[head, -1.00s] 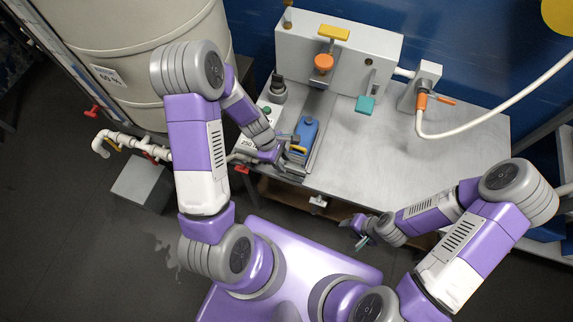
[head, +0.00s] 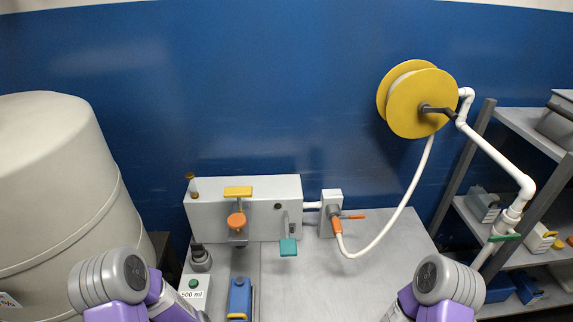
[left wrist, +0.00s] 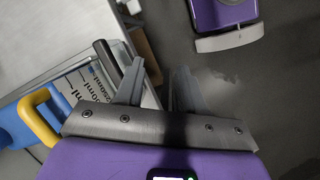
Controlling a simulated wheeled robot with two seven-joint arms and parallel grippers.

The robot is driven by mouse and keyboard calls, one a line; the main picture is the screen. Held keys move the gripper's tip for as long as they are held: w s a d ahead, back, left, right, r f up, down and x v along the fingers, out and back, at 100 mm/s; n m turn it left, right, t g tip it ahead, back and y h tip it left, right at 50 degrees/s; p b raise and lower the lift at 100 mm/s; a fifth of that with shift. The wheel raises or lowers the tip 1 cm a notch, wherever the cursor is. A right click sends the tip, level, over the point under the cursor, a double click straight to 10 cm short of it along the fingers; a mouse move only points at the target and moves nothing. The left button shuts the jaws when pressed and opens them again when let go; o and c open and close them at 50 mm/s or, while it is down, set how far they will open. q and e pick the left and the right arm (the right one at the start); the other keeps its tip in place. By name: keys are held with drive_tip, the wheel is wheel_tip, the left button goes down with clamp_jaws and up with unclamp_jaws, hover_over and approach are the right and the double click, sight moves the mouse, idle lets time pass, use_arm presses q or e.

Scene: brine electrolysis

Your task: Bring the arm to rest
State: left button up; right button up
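My left gripper (left wrist: 160,78) shows in the left wrist view with its two fingers apart and nothing between them. Only upper parts of my two arms show along the bottom edge there. Both grippers are out of the head view, and my right gripper shows in no current view.
A white panel (head: 260,205) with yellow, orange and teal handles stands at the bench's back. A white hose (head: 398,216) runs up to a yellow reel (head: 425,103). A beige tank (head: 50,190) is left, shelves (head: 520,190) right.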

use_arm(q)
drive_tip(key=s+d+f+m+b, duration=0.5)
drive_tip(key=d+f+m, duration=0.2)
drive_tip(key=f+m, duration=0.2)
drive_tip(key=shift+m+t+h, duration=0.3)
drive_tip(key=shift+t+h, duration=0.1)
